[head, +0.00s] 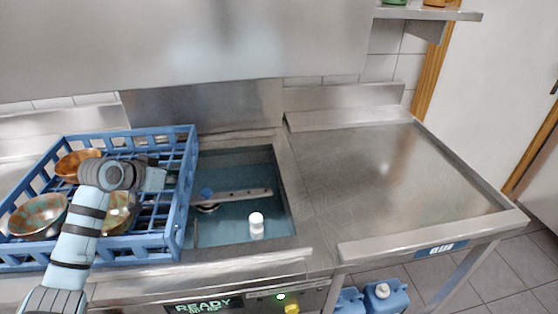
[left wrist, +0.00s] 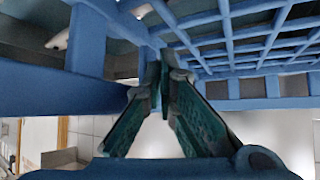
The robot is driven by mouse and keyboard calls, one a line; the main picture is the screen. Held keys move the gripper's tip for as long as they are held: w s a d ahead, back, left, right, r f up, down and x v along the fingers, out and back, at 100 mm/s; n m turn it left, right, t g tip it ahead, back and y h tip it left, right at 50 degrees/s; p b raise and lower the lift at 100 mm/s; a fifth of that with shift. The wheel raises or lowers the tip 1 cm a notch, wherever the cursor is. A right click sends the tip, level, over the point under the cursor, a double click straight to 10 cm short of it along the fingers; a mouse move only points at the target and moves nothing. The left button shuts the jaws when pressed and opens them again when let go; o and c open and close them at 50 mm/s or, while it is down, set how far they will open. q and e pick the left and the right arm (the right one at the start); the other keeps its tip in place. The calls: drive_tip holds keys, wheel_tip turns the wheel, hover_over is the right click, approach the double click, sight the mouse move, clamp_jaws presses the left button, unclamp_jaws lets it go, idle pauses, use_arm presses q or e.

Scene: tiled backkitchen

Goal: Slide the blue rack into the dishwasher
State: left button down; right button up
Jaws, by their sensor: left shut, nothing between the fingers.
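The blue rack (head: 150,243) sits at the left in the head view, on the steel counter, with its right wall at the left edge of the dishwasher's open basin (head: 232,207). It holds several bowls, among them a copper one (head: 76,163) and a patterned one (head: 38,215). My left gripper (head: 163,178) is shut and empty, reaching over the rack to near the inside of its right wall. In the left wrist view its fingertips (left wrist: 160,62) meet close to the rack's blue bars (left wrist: 230,45); I cannot tell whether they touch. My right gripper is not in view.
The dishwasher's steel hood (head: 200,45) is raised above the basin. A white-capped piece (head: 256,224) and a spray arm (head: 235,195) show in the basin. A clear steel table (head: 400,175) is at the right, with blue jugs (head: 385,297) below.

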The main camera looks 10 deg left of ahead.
use_arm(q)
drive_tip(key=w+d+p, duration=0.1)
drive_tip(key=d+p, duration=0.1)
drive_tip(key=d, duration=0.2)
drive_tip(key=w+d+p, duration=0.2)
drive_tip(key=d, duration=0.3)
drive_tip(key=w+d+p, duration=0.1)
drive_tip(key=d, duration=0.3)
drive_tip(key=shift+w+d+r+p, duration=0.1)
drive_tip(key=shift+w+d+p, duration=0.05)
drive_tip(key=shift+w+p, duration=0.2)
drive_tip(key=w+d, duration=0.1)
drive_tip(key=d, duration=0.2)
drive_tip(key=w+d, duration=0.1)
drive_tip(key=d, duration=0.3)
drive_tip(key=w+d, duration=0.2)
drive_tip(key=d, duration=0.2)
drive_tip(key=shift+d, duration=0.2)
drive_tip(key=shift+s+a+p, duration=0.1)
drive_tip(key=shift+a+p, duration=0.15)
drive_tip(key=shift+p, duration=0.25)
drive_tip(key=shift+s+a+p, duration=0.25)
drive_tip(key=shift+a+p, duration=0.3)
wheel_tip(320, 180, up, 8)
drive_tip(key=p, duration=0.8)
drive_tip(key=shift+p, duration=0.3)
drive_tip(key=shift+f, duration=0.2)
